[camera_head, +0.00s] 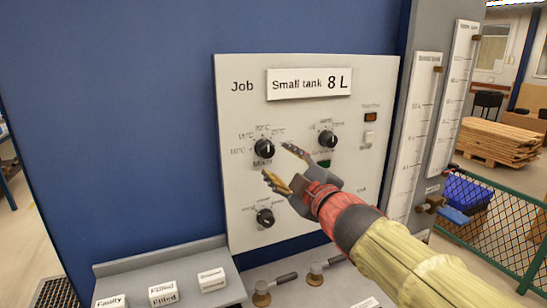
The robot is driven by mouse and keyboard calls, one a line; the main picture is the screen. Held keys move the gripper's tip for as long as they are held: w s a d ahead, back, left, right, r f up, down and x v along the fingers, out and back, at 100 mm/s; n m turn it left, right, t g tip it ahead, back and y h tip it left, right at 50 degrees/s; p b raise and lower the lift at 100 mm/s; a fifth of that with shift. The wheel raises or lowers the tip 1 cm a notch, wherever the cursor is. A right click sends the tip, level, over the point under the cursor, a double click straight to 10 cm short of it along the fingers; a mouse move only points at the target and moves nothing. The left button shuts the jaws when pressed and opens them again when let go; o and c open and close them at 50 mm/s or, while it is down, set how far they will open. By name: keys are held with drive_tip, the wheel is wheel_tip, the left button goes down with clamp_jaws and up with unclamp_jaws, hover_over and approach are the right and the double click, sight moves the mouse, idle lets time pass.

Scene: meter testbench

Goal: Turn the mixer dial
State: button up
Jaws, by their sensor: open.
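The mixer dial (264,148) is a black round knob on the upper left of the pale control panel (235,80). Temperature marks ring it, and a label below it seems to read "Mixer". My gripper (274,162) is in front of the panel, with its fingers spread open and empty. The fingertips point up and left, just below and right of the dial. I cannot tell how far they are from the panel, and no contact with the dial shows.
Another black knob (328,138) is at the upper right, and a lower black knob (265,217) is below. A sign (309,84) reads "Small tank 8 L". Valve handles (284,279) stick out below. Labelled blocks (163,294) stand on a ledge at lower left. Scales (416,130) are on the right.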

drive_tip(key=shift+v, duration=1.55)
drive_tip(key=shift+f, duration=0.1)
